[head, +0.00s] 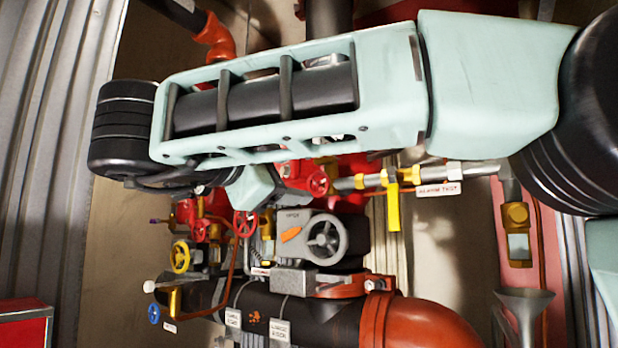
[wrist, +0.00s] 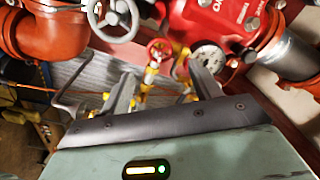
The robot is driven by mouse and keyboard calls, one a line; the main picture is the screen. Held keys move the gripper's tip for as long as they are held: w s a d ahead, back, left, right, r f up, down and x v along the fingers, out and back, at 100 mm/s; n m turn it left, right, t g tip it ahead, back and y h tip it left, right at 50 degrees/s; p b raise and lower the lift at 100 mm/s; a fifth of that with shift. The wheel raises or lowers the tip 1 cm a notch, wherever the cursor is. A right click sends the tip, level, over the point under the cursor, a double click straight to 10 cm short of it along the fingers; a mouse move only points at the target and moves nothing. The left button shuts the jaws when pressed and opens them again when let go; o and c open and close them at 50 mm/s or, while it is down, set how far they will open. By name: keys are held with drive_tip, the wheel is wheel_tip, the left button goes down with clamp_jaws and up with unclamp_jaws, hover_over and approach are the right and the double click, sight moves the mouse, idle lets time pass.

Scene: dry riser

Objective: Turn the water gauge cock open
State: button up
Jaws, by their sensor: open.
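In the wrist view a round white-faced gauge (wrist: 208,58) sits below the red valve body. Brass-yellow fittings (wrist: 181,70) stand just left of it; one of these may be the gauge cock, but its handle cannot be told clearly. My gripper (wrist: 163,78) is open, its two grey fingers pointing at this pipework, with the right finger overlapping the lower edge of the gauge. Nothing is seen held between the fingers. In the head view my arm crosses the upper middle and hides the gauge and the fingertips.
A red handwheel (wrist: 159,50) is close beyond the fingers. A grey handwheel (head: 327,238), a yellow handwheel (head: 180,257) and a blue one (head: 153,313) crowd below my arm. A yellow lever (head: 393,205) hangs by the alarm test tag. A large pipe (head: 425,328) runs below.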

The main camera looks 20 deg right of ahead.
sight(317, 183)
drive_tip(key=p+x, duration=0.2)
drive_tip(key=x, duration=0.7)
drive_tip(key=c, duration=1)
